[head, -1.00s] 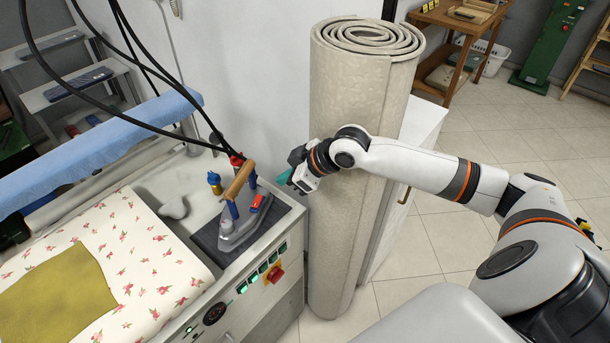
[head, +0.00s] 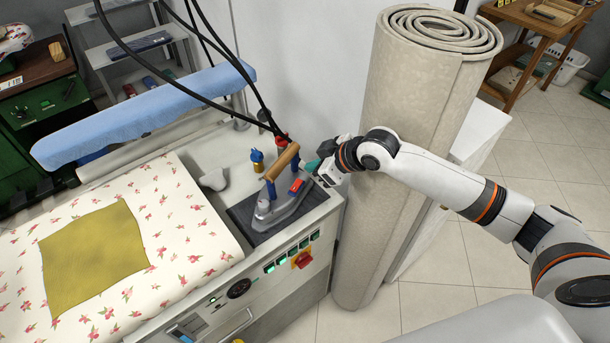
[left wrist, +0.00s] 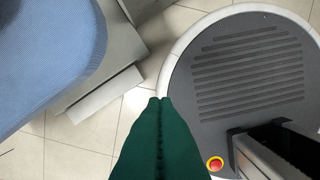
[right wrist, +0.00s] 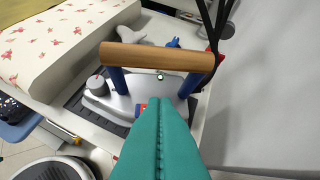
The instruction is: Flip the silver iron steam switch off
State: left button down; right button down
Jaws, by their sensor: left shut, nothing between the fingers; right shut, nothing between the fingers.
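The silver iron (head: 277,208) stands on a dark pad (head: 242,219) at the right end of the ironing table, with a wooden handle on blue posts. It also fills the middle of the right wrist view (right wrist: 122,100). A red switch (head: 297,185) sits on its body on the right side. In the right wrist view the switch (right wrist: 142,108) is mostly hidden by my fingers, so its position cannot be told. My right gripper (head: 311,166), with teal fingers, is shut and empty just right of the iron. My left gripper (left wrist: 165,100) is shut and empty above the floor.
A tall rolled carpet (head: 400,130) stands close beside my right forearm. Black cables (head: 235,70) hang to the iron. A control panel with a red knob (head: 302,260) is on the table's front. A flowered cloth (head: 180,230) covers the table at left.

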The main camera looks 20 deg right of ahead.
aim_at(297, 181)
jog(key=w+f, duration=0.1)
jog(key=f, duration=0.1)
jog(key=w+a+f+p, duration=0.1)
jog(key=f, duration=0.1)
jog(key=w+f, duration=0.1)
jog(key=f, duration=0.2)
jog(key=shift+a, duration=0.2)
pick_arm(q)
jog(key=shift+s+a+r, duration=0.2)
jog(key=shift+s+r, duration=0.55)
jog(key=shift+r, duration=0.05)
pick_arm(e)
jog(key=shift+f, duration=0.1)
jog(key=shift+f, duration=0.35)
jog(key=shift+r, duration=0.15)
pick_arm(q)
jog(key=shift+f, duration=0.1)
